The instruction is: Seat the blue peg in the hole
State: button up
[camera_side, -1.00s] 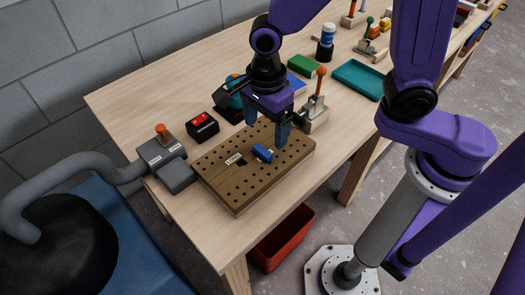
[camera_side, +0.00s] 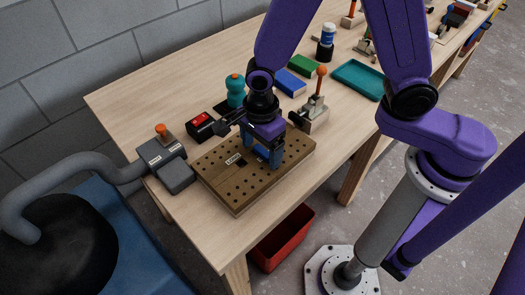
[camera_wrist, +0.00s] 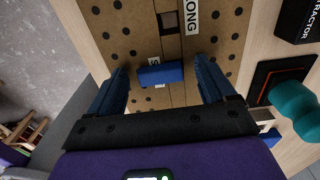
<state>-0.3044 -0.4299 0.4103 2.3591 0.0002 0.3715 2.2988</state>
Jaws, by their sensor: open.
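The blue peg (camera_wrist: 162,73) lies on its side on the brown perforated board (camera_side: 235,195). In the wrist view it lies between the two spread fingers of my gripper (camera_wrist: 161,80), with a gap at each end. In the side view my gripper (camera_side: 267,158) is low over the board and mostly hides the peg. A dark square hole (camera_wrist: 169,22) shows beyond the peg in the wrist view, beside a white label (camera_wrist: 190,14) reading "LONG". A second label near the peg is partly covered by it. My gripper is open and empty.
A toggle clamp with an orange knob (camera_side: 321,71) stands behind the board. A red-and-black box (camera_side: 200,126), a teal bottle (camera_side: 235,90), a blue block (camera_side: 290,83) and a teal tray (camera_side: 358,78) are on the table. A grey fixture (camera_side: 168,162) sits at the board's left.

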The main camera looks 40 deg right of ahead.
aim_at(261, 151)
jog(key=c, duration=1.2)
jog(key=shift+r, duration=0.1)
jog(key=shift+r, duration=0.45)
notch_tip(261, 151, up, 2)
jog(key=shift+r, duration=0.1)
jog(key=s+d+r, duration=0.7)
jog(key=s+r, duration=0.2)
jog(key=s, duration=0.2)
jog(key=shift+s+d+r, duration=0.3)
jog(key=shift+d+r, duration=0.05)
